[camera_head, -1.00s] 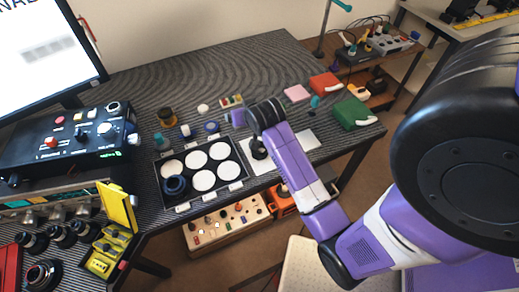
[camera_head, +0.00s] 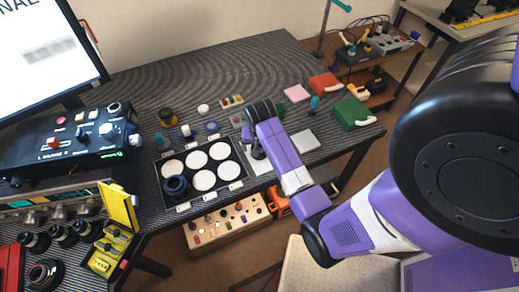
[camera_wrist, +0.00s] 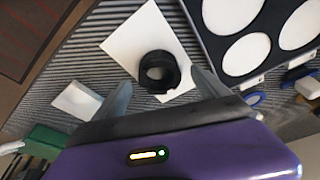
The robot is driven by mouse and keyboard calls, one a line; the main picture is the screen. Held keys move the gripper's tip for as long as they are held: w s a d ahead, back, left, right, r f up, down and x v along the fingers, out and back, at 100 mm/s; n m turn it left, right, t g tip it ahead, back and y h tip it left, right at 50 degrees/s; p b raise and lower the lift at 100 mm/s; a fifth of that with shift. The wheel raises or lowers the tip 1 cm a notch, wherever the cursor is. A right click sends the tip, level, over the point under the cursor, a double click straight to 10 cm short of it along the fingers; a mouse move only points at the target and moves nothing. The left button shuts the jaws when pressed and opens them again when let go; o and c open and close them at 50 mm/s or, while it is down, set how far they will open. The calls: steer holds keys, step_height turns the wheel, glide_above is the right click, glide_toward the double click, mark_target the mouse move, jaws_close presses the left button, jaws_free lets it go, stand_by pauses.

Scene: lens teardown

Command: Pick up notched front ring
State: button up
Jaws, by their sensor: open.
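A black ring (camera_wrist: 160,72), which looks like the notched front ring, lies on a white square sheet (camera_wrist: 128,42) in the wrist view. In the head view the ring (camera_head: 257,152) is partly hidden by my arm. My gripper (camera_wrist: 161,79) is open, with one finger on each side of the ring in the wrist view. The fingers appear apart from the ring, with nothing held between them. The height of the fingertips above the sheet cannot be told.
A black tray (camera_head: 157,178) with white round pads stands left of the ring; a dark ring (camera_head: 176,186) sits on one pad. A pale block (camera_head: 303,140) and a green box (camera_head: 351,113) lie to the right. Small parts lie behind.

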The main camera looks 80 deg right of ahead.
steer(key=shift+x, duration=1.15)
steer(key=c, duration=1.6)
steer(key=shift+r, duration=0.15)
